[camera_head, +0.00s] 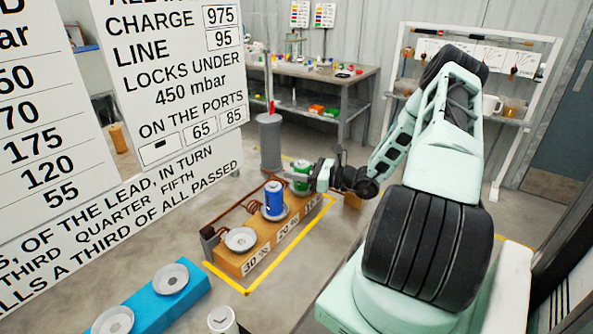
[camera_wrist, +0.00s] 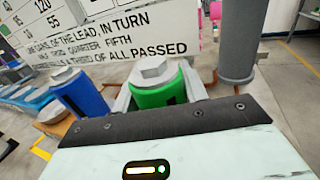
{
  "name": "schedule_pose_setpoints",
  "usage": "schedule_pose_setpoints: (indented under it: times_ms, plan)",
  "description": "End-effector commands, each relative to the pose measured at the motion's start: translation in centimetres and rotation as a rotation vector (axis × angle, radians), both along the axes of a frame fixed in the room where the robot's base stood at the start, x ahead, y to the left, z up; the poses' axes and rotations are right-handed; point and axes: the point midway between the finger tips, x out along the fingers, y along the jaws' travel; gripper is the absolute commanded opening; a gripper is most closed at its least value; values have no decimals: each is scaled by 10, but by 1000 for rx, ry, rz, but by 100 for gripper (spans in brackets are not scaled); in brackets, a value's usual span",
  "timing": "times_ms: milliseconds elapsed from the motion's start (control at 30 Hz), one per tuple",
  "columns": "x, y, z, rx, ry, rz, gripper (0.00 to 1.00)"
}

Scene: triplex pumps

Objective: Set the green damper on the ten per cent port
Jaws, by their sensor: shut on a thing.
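The green damper (camera_head: 301,182) is upright at the far end of the orange block (camera_head: 228,262), over the end marked 10. My gripper (camera_head: 312,178) reaches in from the right and is shut on it. In the wrist view the green damper (camera_wrist: 155,94) with its grey hex cap stands between my two fingers. Its base and the ten per cent port are hidden, so I cannot tell whether it touches the port. A blue damper (camera_head: 274,199) stands on the 20 port, close beside the green one. The 30 port (camera_head: 240,239) is a bare grey disc.
A blue block (camera_head: 150,306) with grey discs lies at front left, near a white cylinder (camera_head: 222,319). A grey post (camera_head: 270,142) stands just behind the orange block. Copper pipes run along its back. A large sign (camera_head: 180,75) fills the upper left. A workbench (camera_head: 335,85) stands behind.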

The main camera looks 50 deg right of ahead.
Motion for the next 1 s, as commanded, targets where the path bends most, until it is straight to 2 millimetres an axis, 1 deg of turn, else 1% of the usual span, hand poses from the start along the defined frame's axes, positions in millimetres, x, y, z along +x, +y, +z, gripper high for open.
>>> schedule_pose_setpoints:
  times_ms: [33, 67, 100, 133, 367, 467, 567, 667, 900, 1000]
  plan:
    - [0, 0, -2, 0, -1, 0, 12]
    - [0, 0, -2, 0, 0, 0, 48]
    - [0, 0, -2, 0, 0, 0, 60]
    - [0, 0, -2, 0, 0, 0, 65]
    - [0, 0, -1, 0, 0, 0, 65]
    - [0, 0, 2, 0, 0, 0, 65]
    - [-8, -4, 0, -1, 0, -2, 65]
    - [-24, -11, -1, 0, 1, -4, 65]
    - [-72, -31, -1, -2, 0, -5, 65]
    - [-89, -37, -1, 0, 1, -4, 65]
